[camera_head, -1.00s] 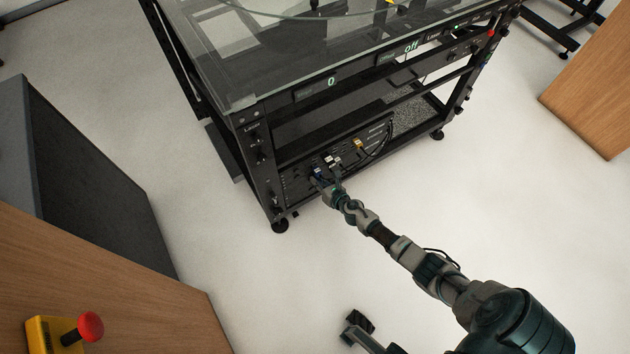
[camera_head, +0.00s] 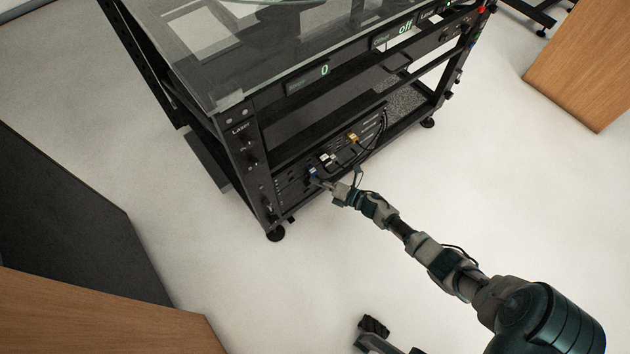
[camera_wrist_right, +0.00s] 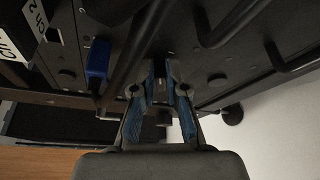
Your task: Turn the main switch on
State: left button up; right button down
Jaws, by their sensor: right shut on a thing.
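The display on the frame's front rail (camera_head: 405,28) reads "off", and another display (camera_head: 322,71) reads "0". My left gripper cannot be made out.
Dark bar handles (camera_wrist_right: 228,22) and a blue connector (camera_wrist_right: 97,64) stand close to the fingers. Cables (camera_head: 375,150) hang before the panel. A caster (camera_head: 275,234) carries the frame's near corner. Wooden furniture stands at right (camera_head: 585,65) and lower left (camera_head: 110,310).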

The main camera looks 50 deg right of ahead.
jog(key=m, duration=0.1)
jog(key=f+m+t, duration=0.1)
jog(key=m, duration=0.2)
jog(key=shift+s+f+t+y, duration=0.2)
jog(key=shift+f+t+y, duration=0.1)
jog(key=shift+f+y, duration=0.1)
dwell(0.4)
jog(key=c, duration=1.2)
grip_release()
jog(key=shift+f, duration=0.1)
jog(key=shift+c, duration=0.2)
jog(key=shift+o, duration=0.2)
jog(key=shift+d, duration=0.1)
jog(key=shift+w, duration=0.1)
jog(key=s+d, duration=0.2)
jog(key=s, duration=1)
jog(key=shift+w, duration=0.1)
